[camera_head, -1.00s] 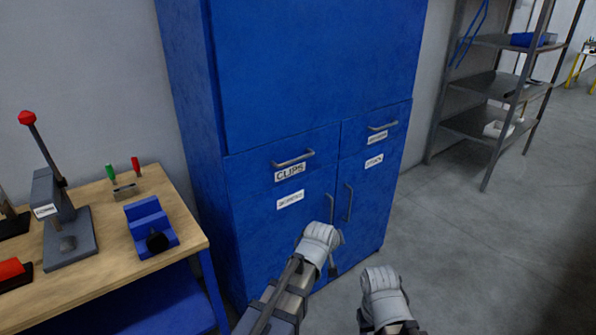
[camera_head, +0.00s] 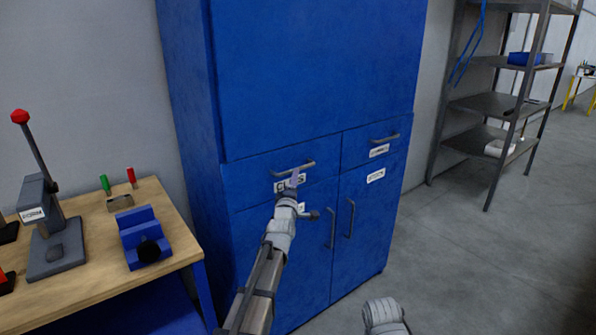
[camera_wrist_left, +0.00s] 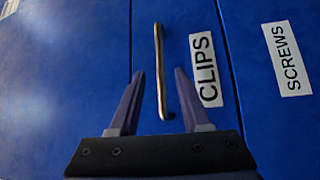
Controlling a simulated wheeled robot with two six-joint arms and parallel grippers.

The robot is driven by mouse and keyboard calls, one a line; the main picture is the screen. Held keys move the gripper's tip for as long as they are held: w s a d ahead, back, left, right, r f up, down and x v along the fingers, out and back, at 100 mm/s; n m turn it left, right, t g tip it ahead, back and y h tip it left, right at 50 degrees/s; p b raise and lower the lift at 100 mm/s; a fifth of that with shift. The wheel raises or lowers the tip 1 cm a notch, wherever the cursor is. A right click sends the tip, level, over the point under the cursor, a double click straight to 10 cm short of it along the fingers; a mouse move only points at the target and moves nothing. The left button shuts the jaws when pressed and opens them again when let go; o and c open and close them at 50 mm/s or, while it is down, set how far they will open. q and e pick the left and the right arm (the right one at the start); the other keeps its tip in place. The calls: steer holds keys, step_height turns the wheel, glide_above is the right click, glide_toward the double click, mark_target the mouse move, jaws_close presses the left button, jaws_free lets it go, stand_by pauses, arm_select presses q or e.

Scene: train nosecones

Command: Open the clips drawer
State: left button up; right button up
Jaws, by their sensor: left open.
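The clips drawer (camera_head: 254,184) is a blue drawer front in the blue cabinet, flush with it. Its metal bar handle (camera_head: 293,167) sits above the white CLIPS label (camera_head: 283,186), which my gripper partly covers. My left gripper (camera_head: 294,180) is in front of the label, just below the handle. In the left wrist view the gripper (camera_wrist_left: 160,75) is open, with the handle (camera_wrist_left: 160,70) showing between the fingertips and the CLIPS label (camera_wrist_left: 205,70) beside the right finger. I cannot tell whether the fingers touch the handle. Only part of my right arm shows at the bottom of the head view.
A second drawer with its own handle (camera_head: 384,140) is to the right. Cabinet doors with vertical handles (camera_head: 350,218) are below. A wooden workbench (camera_head: 185,232) with a blue vise-like block (camera_head: 140,230) stands at left. Open floor and a metal shelf (camera_head: 490,106) are at right.

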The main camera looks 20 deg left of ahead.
arm_select(q)
steer(key=w, duration=0.4)
steer(key=w+r+p, duration=0.1)
steer(key=w, duration=0.2)
steer(key=shift+a, duration=0.35)
jaws_close()
steer(key=shift+s, duration=0.1)
stand_by(0.9)
